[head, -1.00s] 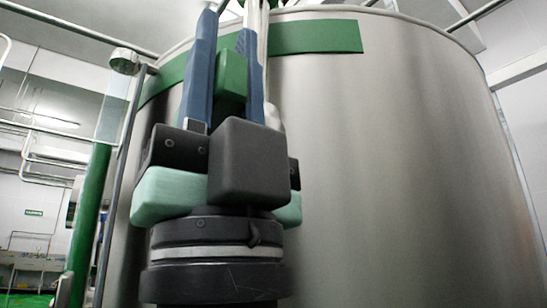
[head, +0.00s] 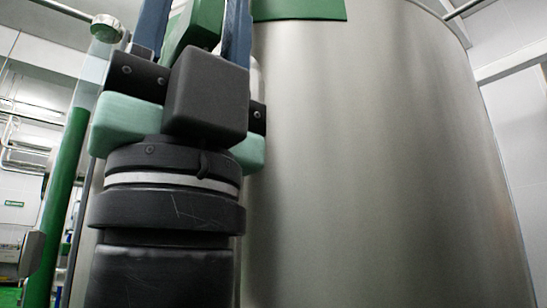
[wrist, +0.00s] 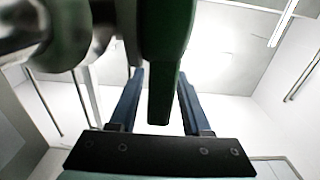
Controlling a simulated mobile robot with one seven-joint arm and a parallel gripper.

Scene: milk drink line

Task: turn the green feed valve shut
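The green feed valve handle (wrist: 160,100) hangs down between my gripper's two blue fingers in the wrist view. My gripper (wrist: 160,75) stands around it, with narrow gaps visible on both sides of the handle's lower end. Contact at the fingertips is hard to make out. In the head view the green handle (head: 193,28) shows tilted between the blue fingers at the top edge. My gripper (head: 195,12) reaches upward there, and its fingertips are cut off by the frame. The valve's upper part is out of the head view.
A large steel tank (head: 385,150) with a green band (head: 300,9) fills the middle and right, close behind my gripper. A green-filled upright tube (head: 62,195) stands at the left. A metal pipe with a fitting (wrist: 25,30) lies close by at upper left in the wrist view.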

